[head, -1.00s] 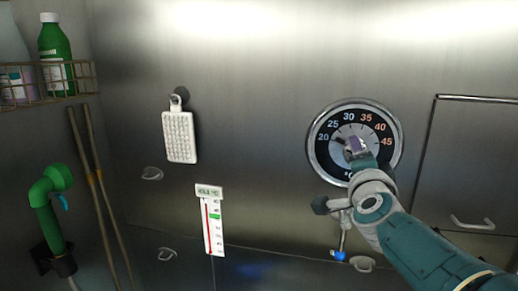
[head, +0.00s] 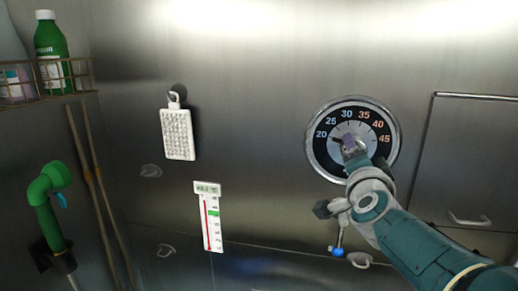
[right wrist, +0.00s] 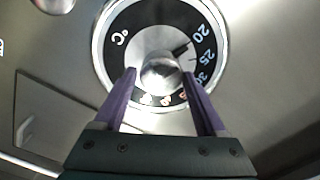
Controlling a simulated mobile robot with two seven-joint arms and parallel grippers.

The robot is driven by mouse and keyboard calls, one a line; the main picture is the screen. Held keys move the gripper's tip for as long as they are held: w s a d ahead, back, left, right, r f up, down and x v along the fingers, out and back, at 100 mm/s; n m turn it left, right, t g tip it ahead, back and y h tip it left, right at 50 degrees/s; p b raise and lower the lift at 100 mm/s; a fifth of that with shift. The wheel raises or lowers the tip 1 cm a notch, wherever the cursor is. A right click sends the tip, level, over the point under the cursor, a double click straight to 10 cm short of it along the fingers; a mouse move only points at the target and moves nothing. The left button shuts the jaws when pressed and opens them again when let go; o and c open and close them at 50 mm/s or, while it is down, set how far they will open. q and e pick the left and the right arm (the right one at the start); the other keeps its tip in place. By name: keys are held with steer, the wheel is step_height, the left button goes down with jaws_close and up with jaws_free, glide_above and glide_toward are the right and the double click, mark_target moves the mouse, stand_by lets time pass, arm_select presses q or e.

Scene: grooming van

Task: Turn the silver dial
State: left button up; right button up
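The silver dial (head: 366,129) is a round knob with a dark pointer on a big black-faced gauge (head: 393,128) with a silver rim, marked 20 to 45. The pointer is near 20. In the right wrist view the knob (right wrist: 161,72) shows between the two purple fingers of my right gripper (right wrist: 160,76). One finger is on each side, with thin gaps, and firm contact is not visible. In the head view my right gripper (head: 352,145) covers part of the knob. My left gripper is not in view.
A white perforated block (head: 177,135) hangs on the steel wall, above a thermometer strip (head: 210,220). A wire shelf (head: 82,77) with a green bottle (head: 52,55) and a green pipe (head: 45,210) are at left. A blue-tipped fitting (head: 338,250) sits below the gauge.

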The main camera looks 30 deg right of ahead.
steer(key=o, duration=0.3)
steer(key=p+v, duration=0.5)
steer(key=v, duration=0.5)
steer(key=shift+w+r, duration=0.1)
steer(key=shift+w, duration=0.05)
